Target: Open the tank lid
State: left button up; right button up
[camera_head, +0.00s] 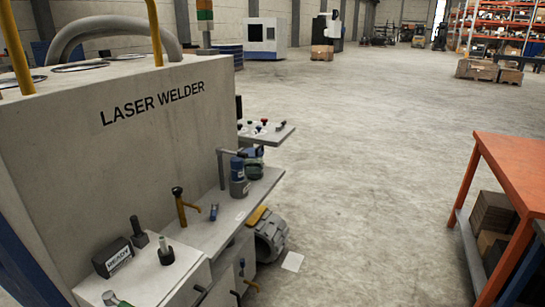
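No part that I can clearly identify as the tank lid shows. The large grey machine marked LASER WELDER (150,135) fills the left side. On its top are flat round rings (80,66), cut off in part by the left edge. On its side ledge stands a grey cylinder with a blue upper part (238,178). I cannot tell whether any of these is the tank or its lid. Neither of my grippers is in view.
Yellow rails (155,30) and a thick grey hose (110,32) rise from the machine's top. A black READY box (113,256) and several small levers crowd its lower ledges. An orange table (515,165) stands at the right.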

aim_at(253, 152)
jog(key=i+l+u, duration=0.1)
jog(key=u, duration=0.15)
jog(key=i+l+u, duration=0.5)
jog(key=u, duration=0.15)
jog(key=i+l+u, duration=0.25)
jog(key=l+u, duration=0.2)
jog(key=i+l, duration=0.15)
jog(key=l, duration=0.25)
jog(key=i+l+u, duration=0.1)
jog(key=l, duration=0.25)
jog(key=i+l, duration=0.25)
jog(key=l, duration=0.15)
jog(key=i+l, duration=0.15)
jog(key=l, duration=0.25)
jog(key=i+l+u, duration=0.1)
jog(key=l, duration=0.3)
jog(key=i+l, duration=0.15)
jog(key=l, duration=0.25)
jog(key=i+l, duration=0.15)
jog(key=l, duration=0.25)
jog(key=u, duration=0.05)
